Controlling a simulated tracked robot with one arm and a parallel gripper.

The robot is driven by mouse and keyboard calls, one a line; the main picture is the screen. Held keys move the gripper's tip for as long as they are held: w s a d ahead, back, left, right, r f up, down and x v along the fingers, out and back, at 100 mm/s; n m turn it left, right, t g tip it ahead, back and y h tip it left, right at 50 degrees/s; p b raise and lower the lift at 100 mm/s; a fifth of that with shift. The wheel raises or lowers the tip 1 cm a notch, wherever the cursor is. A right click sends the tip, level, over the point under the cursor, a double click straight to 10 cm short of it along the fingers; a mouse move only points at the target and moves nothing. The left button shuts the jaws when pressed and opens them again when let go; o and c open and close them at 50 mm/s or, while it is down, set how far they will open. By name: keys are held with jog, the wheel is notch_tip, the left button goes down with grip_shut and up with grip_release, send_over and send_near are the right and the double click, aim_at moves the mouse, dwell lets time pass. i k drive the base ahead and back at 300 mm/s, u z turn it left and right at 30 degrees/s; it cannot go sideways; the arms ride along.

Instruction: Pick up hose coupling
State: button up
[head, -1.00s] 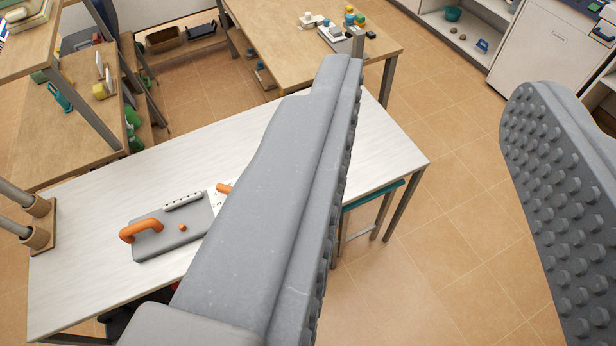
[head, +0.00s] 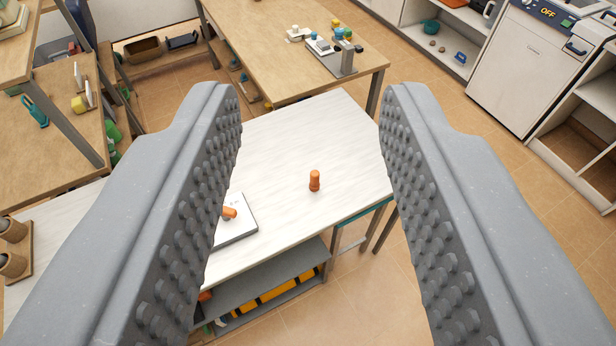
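A small orange piece (head: 315,181), which looks like the hose coupling, stands upright on the white table (head: 300,135), right of its middle. My gripper (head: 311,95) is open and empty, with one grey studded finger on each side of the view. The orange piece shows in the gap between the fingers, below them and touching neither. A second orange piece (head: 229,213) lies on a pale board (head: 236,232) on the same table, partly hidden by my left finger.
A wooden table (head: 285,45) behind holds a grey stand (head: 346,60) and small coloured parts. Two brown cups (head: 12,248) stand at the left. A shelf (head: 265,295) lies under the white table. The tabletop around the upright orange piece is clear.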

aim_at(314, 184)
jog(key=u, duration=0.05)
jog(key=i, duration=0.45)
jog(key=z, duration=0.05)
jog(key=k, duration=0.55)
jog(key=u, duration=0.15)
jog(key=i, duration=1.2)
jog(key=u, duration=0.05)
